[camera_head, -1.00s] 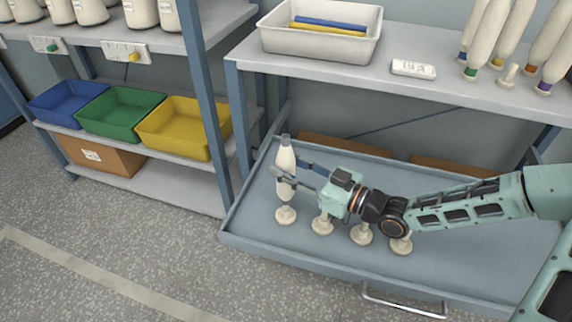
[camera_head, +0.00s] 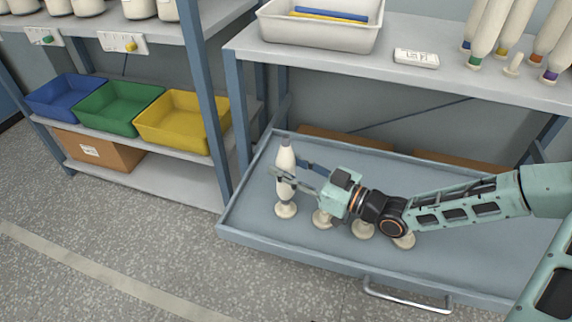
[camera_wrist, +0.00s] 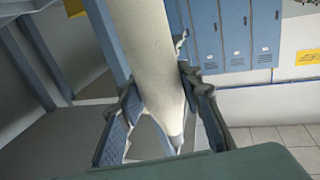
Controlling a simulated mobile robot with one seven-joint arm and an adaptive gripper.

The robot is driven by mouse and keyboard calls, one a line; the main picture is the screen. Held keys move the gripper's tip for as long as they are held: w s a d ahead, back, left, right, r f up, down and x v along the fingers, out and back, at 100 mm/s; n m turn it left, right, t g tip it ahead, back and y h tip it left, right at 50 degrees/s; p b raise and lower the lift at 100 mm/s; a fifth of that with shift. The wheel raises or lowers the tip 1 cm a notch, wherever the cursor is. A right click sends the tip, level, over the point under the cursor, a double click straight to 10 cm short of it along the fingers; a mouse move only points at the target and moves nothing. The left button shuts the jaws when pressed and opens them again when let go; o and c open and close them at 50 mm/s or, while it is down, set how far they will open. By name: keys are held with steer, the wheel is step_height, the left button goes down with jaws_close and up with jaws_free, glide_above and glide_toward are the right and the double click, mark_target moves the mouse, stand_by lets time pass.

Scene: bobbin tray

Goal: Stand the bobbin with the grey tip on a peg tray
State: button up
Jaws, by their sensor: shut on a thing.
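The cream bobbin with the grey tip (camera_head: 286,158) stands upright, tip up, over the leftmost peg (camera_head: 286,211) of the blue-grey peg tray (camera_head: 262,240). Its lower end is down at the peg's round base; I cannot tell whether it rests fully there. My gripper (camera_head: 284,175) reaches in from the right and is shut around the bobbin's middle.
Several empty pegs stand in a row to the right, partly under my arm, such as the second peg (camera_head: 322,218). A shelf above holds a white bin (camera_head: 320,38), a small white box (camera_head: 416,58) and several bobbins with coloured tips (camera_head: 490,35). The tray's back is clear.

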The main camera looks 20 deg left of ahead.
steer(key=shift+f, duration=0.2)
steer(key=o, duration=1.3)
steer(key=s+d, duration=0.2)
steer(key=d, duration=1)
steer(key=shift+a, duration=0.1)
